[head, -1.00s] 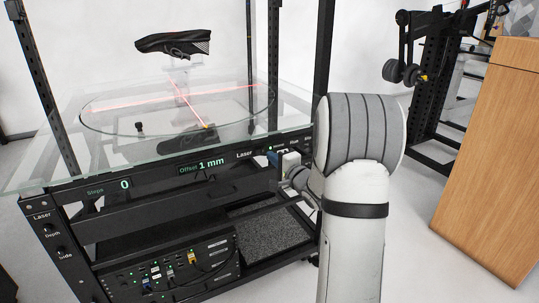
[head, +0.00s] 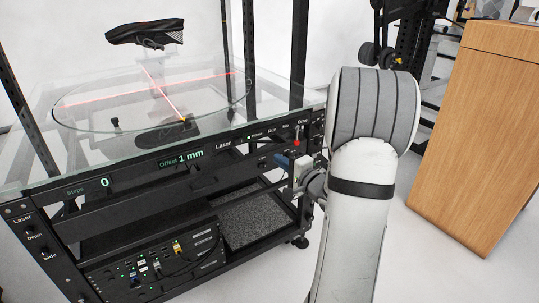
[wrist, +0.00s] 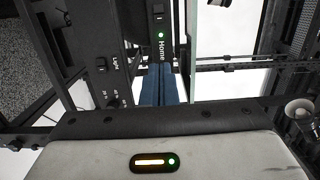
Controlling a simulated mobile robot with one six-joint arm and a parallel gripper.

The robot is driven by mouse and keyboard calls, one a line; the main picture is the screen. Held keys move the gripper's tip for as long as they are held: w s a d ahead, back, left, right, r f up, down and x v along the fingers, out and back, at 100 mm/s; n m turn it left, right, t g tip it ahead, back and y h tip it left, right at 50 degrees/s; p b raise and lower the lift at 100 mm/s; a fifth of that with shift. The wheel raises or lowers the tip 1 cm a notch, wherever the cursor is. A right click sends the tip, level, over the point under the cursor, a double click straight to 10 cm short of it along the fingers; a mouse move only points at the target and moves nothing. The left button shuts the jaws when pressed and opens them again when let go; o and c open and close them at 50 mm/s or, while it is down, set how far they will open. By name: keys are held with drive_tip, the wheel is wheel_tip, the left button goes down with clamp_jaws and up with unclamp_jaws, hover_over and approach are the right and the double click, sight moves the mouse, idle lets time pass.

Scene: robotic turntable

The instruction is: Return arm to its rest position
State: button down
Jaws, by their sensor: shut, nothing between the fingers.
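My gripper shows in the wrist view as two blue fingers (wrist: 160,82) pressed together, with nothing between them. They are in front of the black control panel (wrist: 128,60), beside its "Home" label and green light; I cannot tell whether they touch it. In the head view, my white and grey arm (head: 358,205) is bent, with its grey-banded joint raised right of the turntable rig. The wrist and gripper (head: 290,186) are small and partly hidden by the arm, close to the right end of the rig's front panel (head: 215,148).
A glass turntable (head: 85,125) with red laser lines sits atop the black rig. A black shoe (head: 146,32) is above it on a clear stand. A wooden cabinet (head: 475,130) stands at the right. Pale floor (head: 420,250) lies open between cabinet and arm.

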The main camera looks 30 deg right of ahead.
drive_tip(key=s+a+r+n+g+h+p, duration=0.1)
drive_tip(key=a+r+n+g+h+p, duration=0.2)
drive_tip(key=r+p, duration=0.35)
drive_tip(key=s+a+r+n+g+h+p, duration=0.1)
drive_tip(key=a+r+n+g+h+p, duration=0.15)
drive_tip(key=r+p, duration=0.4)
drive_tip(key=s+a+r+n+g+p, duration=0.3)
drive_tip(key=s+a+r+p, duration=0.1)
drive_tip(key=s, duration=0.3)
drive_tip(key=s+a+r+n+g+y+p, duration=0.1)
drive_tip(key=s+a+r+n+g+p, duration=0.2)
drive_tip(key=s+a, duration=0.3)
drive_tip(key=s+a+r+n+g+y+p, duration=0.1)
drive_tip(key=s+a+r+n+g+p, duration=0.2)
drive_tip(key=s, duration=0.6)
wheel_tip(320, 180, up, 2)
drive_tip(key=shift+s+a+n+g+p, duration=0.4)
drive_tip(key=shift+a+n+p, duration=0.35)
drive_tip(key=shift+a+p, duration=0.35)
